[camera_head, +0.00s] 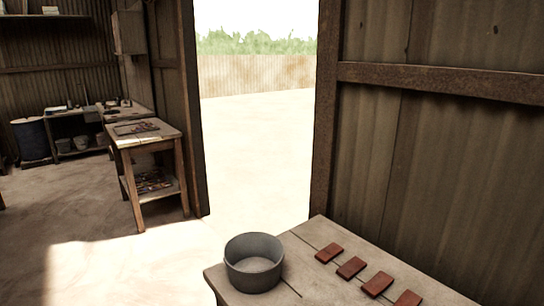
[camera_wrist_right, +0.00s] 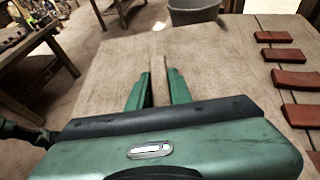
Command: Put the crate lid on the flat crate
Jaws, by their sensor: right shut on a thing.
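My right gripper (camera_wrist_right: 161,76) shows in the right wrist view, its green fingers shut on a narrow wooden strip. The head view shows neither gripper and no lid. I cannot make out the flat crate in either view. My left gripper is in neither view.
A grey tub (camera_head: 253,263) stands on the near table's left end (camera_head: 305,258); it also shows in the right wrist view (camera_wrist_right: 194,11). Several red tiles (camera_head: 351,267) lie in a row to its right. A workbench (camera_head: 145,134) stands farther left. Open floor lies between.

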